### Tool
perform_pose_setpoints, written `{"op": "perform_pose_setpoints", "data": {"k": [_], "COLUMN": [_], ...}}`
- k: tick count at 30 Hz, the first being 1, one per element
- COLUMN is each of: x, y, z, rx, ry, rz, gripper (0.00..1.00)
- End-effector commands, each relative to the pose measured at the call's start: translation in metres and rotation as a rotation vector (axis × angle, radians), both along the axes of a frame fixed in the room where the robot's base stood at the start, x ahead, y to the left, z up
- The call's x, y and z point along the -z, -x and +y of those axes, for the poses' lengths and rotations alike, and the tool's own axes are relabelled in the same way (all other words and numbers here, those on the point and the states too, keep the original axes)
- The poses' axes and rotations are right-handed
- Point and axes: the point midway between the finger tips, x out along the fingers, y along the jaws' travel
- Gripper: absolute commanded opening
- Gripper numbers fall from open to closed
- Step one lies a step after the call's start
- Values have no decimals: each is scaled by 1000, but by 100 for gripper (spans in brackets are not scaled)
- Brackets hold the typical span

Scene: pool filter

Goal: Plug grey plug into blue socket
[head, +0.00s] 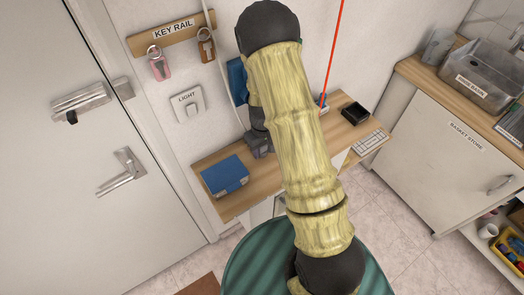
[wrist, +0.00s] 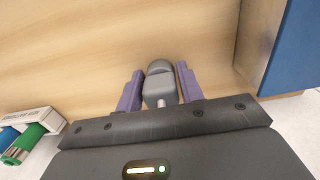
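The grey plug (wrist: 160,88) shows in the wrist view, between the two purple fingers of my gripper (wrist: 160,82). Its wider part meets both fingers, and a short pale stem points back toward the palm. In the head view my gripper (head: 259,143) is by the left half of the wooden desk, pointing down; the plug is hidden there. I cannot identify the blue socket for certain.
A blue box (head: 225,175) lies on the left of the desk (head: 213,152). A black tray (head: 355,113) and a keyboard (head: 370,141) are on its right. The key rail (head: 174,33) and light switch (head: 188,104) are on the wall. A red line hangs right of my arm.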

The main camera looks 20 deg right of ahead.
Motion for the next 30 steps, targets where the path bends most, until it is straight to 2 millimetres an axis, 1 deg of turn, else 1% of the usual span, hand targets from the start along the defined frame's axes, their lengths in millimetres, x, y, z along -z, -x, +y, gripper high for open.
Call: {"op": "perform_pose_setpoints", "data": {"k": [1, 3, 4, 5, 6, 14, 19, 30], "x": [0, 0, 0, 0, 0, -1, -6, -64], "y": [0, 0, 0, 0, 0, 0, 3, 3], "z": [0, 0, 0, 0, 0, 0, -1, -1], "rx": [0, 0, 0, 0, 0, 0, 1, -1], "ry": [0, 0, 0, 0, 0, 0, 0, -1], "rz": [0, 0, 0, 0, 0, -1, -3, -5], "gripper": [27, 13, 9, 9, 5, 5, 5, 5]}}
